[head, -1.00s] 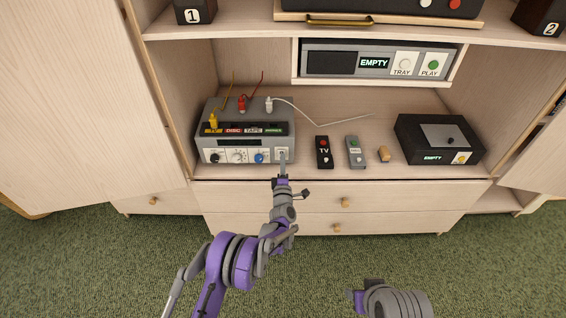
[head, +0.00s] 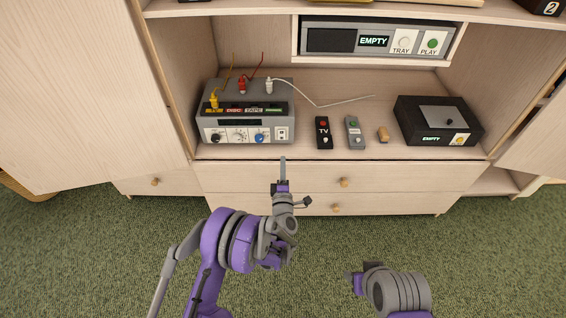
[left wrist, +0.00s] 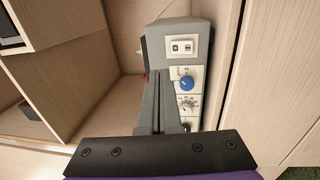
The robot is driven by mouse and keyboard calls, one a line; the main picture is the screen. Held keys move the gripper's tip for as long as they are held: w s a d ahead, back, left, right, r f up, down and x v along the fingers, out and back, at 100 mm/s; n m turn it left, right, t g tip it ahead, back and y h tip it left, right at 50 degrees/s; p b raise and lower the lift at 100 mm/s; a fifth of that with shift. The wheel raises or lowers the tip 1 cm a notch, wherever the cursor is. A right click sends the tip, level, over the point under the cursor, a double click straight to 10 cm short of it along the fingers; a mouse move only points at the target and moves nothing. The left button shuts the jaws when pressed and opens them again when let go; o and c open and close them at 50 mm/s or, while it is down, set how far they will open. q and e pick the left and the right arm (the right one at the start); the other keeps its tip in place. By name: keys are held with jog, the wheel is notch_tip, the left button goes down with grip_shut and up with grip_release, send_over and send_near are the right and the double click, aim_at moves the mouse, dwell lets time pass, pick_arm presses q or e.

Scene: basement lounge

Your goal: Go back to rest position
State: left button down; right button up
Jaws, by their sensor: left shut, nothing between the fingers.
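My left gripper (head: 283,163) is shut and empty, in front of the cabinet's drawers and just short of the grey receiver box (head: 287,112). In the left wrist view its closed fingers (left wrist: 160,118) point toward the receiver's front, which shows a blue knob (left wrist: 187,83) and a white switch plate (left wrist: 181,46). My right arm (head: 390,290) shows at the bottom right of the head view, low over the carpet. Its fingers are not clear enough to judge.
Above is a player (head: 345,38). An open cabinet door (head: 85,90) stands at left. The green carpet (head: 480,250) in front is clear.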

dwell(0.3)
pick_arm(q)
notch_tip(320, 180, up, 9)
jog(key=a+m+g+h, duration=0.2)
jog(key=m+g+h, duration=0.1)
jog(key=m, duration=0.3)
jog(key=s+a+r+m+g, duration=0.4)
jog(key=s+r+m, duration=0.1)
jog(key=s, duration=0.4)
jog(key=s+a+f+m+g+y, duration=0.1)
jog(key=s+a+m+g, duration=0.2)
jog(key=s, duration=0.8)
jog(key=s+a+f+m+g+y, duration=0.15)
jog(key=s+a, duration=0.35)
jog(key=s, duration=0.6)
jog(key=s+a+f+m+g+y, duration=0.1)
jog(key=s+a+m+g, duration=0.25)
jog(key=s, duration=0.65)
notch_tip(320, 180, up, 16)
jog(key=w+n+t+p, duration=0.1)
jog(key=w+p, duration=0.1)
jog(key=p, duration=1.2)
jog(key=shift+w, duration=0.2)
pick_arm(e)
notch_tip(320, 180, up, 16)
jog(key=w, duration=0.2)
jog(key=shift+t, duration=0.3)
